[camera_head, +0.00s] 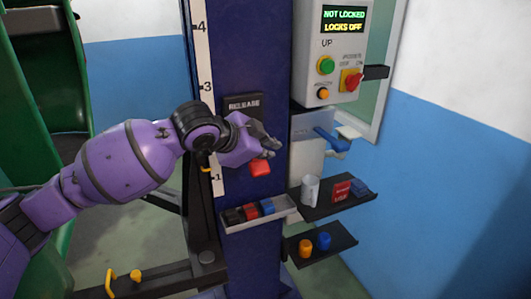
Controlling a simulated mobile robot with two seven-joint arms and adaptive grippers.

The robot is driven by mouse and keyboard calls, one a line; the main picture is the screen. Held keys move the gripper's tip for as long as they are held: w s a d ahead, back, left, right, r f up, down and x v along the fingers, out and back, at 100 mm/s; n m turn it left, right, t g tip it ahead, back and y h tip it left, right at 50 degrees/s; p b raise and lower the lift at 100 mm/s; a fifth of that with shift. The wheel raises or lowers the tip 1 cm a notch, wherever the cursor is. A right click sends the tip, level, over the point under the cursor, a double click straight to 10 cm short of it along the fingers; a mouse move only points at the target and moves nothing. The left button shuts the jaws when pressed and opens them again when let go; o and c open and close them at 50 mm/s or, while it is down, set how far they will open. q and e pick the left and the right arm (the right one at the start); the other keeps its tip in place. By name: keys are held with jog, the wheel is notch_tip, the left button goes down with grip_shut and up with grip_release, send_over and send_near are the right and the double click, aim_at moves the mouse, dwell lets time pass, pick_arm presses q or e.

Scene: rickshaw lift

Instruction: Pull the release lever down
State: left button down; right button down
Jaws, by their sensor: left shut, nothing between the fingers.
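The release lever shows a red handle (260,168) on the dark blue column, below a black plate (243,104) marked "RELEASE". My left arm comes in from the left across the column. My left gripper (270,149) is shut and empty, right above the red handle and close to it. I cannot tell whether it touches the handle. The gripper hides the middle of the lever and the lower part of the plate. My right gripper is not in view.
A control box (330,55) at upper right reads "NOT LOCKED" and "LOCKS OFF". Below the lever, a small tray (262,223) holds coloured blocks. Two dark shelves (322,246) with small items stick out at right. A dark frame beam (160,280) lies at lower left.

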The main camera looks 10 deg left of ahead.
pick_arm(q)
jog(key=shift+s+r, duration=0.1)
notch_tip(320, 180, up, 10)
dwell(0.7)
